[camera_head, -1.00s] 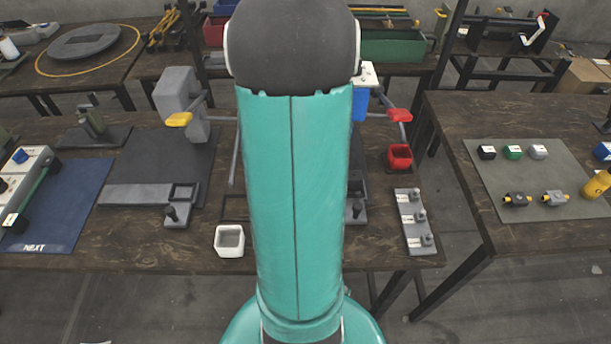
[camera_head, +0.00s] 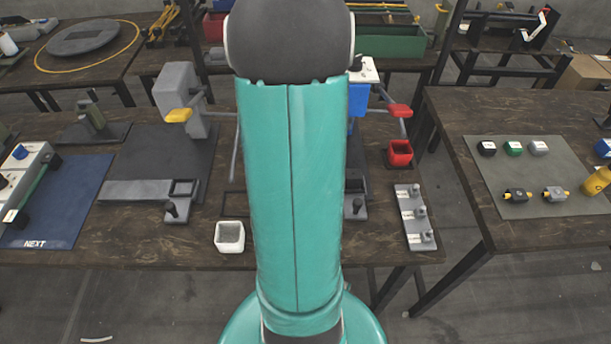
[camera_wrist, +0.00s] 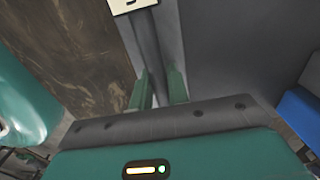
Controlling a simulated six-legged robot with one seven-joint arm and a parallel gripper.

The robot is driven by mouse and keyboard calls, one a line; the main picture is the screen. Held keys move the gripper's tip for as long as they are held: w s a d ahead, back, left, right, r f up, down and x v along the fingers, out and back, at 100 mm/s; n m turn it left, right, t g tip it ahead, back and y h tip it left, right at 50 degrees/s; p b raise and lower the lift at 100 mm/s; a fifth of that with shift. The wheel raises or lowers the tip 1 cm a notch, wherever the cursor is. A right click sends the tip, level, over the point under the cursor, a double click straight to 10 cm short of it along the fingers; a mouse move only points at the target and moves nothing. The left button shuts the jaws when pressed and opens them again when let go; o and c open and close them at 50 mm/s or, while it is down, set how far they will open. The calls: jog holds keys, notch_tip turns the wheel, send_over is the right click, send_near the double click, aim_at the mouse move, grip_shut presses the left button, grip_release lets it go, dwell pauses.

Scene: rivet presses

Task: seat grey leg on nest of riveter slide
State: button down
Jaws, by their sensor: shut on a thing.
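In the wrist view, my gripper (camera_wrist: 160,88) has its two green fingers closed on a long grey bar, which I take to be the grey leg (camera_wrist: 147,45). A pale piece with a dark mark (camera_wrist: 133,5) is at its far end. In the head view, my arm hides the gripper and leg. At left stands a grey press with a yellow handle (camera_head: 178,115); its slide (camera_head: 145,192) has a square open nest (camera_head: 183,188) at the right end. A blue press with a red handle (camera_head: 400,111) stands partly behind my arm; its slide and nest are mostly hidden.
A white cup (camera_head: 229,238) stands near the table's front edge, and a red bin (camera_head: 399,153) lies right of my arm. A grey rack (camera_head: 415,217) holds small pegs. A blue mat (camera_head: 60,215) lies at left. The right-hand table carries several small parts on a mat (camera_head: 480,160).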

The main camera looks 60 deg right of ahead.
jog(key=shift+f, duration=0.1)
jog(key=c, duration=1.3)
grip_release()
notch_tip(320, 180, up, 14)
jog(key=shift+f, duration=0.1)
